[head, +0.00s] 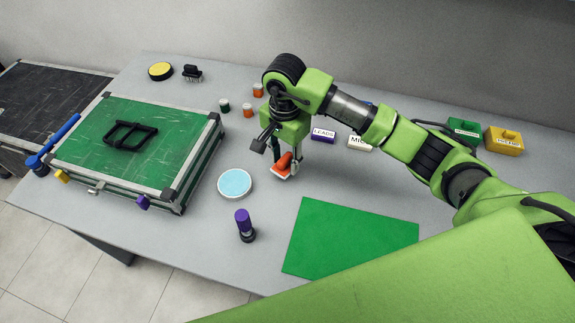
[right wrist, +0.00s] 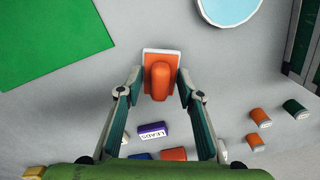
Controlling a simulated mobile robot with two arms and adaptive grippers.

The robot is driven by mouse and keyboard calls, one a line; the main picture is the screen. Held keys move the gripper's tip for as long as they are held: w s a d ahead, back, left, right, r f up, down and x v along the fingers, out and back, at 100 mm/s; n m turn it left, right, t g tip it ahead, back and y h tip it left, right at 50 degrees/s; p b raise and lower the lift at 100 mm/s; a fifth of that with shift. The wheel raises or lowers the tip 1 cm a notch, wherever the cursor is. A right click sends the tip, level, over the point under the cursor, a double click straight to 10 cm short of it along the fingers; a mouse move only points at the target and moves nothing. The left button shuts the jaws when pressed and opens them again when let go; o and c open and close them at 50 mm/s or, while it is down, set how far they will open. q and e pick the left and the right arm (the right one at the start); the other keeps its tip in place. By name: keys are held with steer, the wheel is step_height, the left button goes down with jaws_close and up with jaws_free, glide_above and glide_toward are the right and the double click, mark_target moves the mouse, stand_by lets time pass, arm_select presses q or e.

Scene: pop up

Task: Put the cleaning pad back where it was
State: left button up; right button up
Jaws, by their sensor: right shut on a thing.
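The cleaning pad (head: 286,163) looks like an orange-red block handle on a white-edged base. It also shows in the right wrist view (right wrist: 162,82), between the two fingers. My right gripper (head: 284,158) points down over the middle of the table and is shut on the pad's handle; in the right wrist view its fingertips (right wrist: 160,76) flank the handle on both sides. The pad is low over the grey table; I cannot tell whether its base touches it. My left gripper is not in view.
A green-topped case (head: 180,118) stands at the left. Near the pad are a light blue disc (head: 235,183), a purple-topped cylinder (head: 244,224), a green sheet (head: 350,238) and a LEADS block (head: 323,136). Bare table lies around the pad. Green (head: 464,130) and yellow (head: 504,140) boxes stand at right.

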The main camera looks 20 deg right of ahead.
mark_target(286, 169)
step_height(286, 169, down, 3)
steer(key=shift+s+f, duration=0.1)
steer(key=shift+s, duration=0.05)
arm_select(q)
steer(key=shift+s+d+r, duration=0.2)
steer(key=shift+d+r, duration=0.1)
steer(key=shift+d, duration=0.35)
arm_select(e)
steer(key=shift+f, duration=0.25)
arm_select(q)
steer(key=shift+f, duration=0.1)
arm_select(e)
steer(key=shift+f, duration=0.1)
steer(key=shift+f, duration=0.15)
steer(key=o, duration=1.1)
steer(key=shift+c, duration=0.2)
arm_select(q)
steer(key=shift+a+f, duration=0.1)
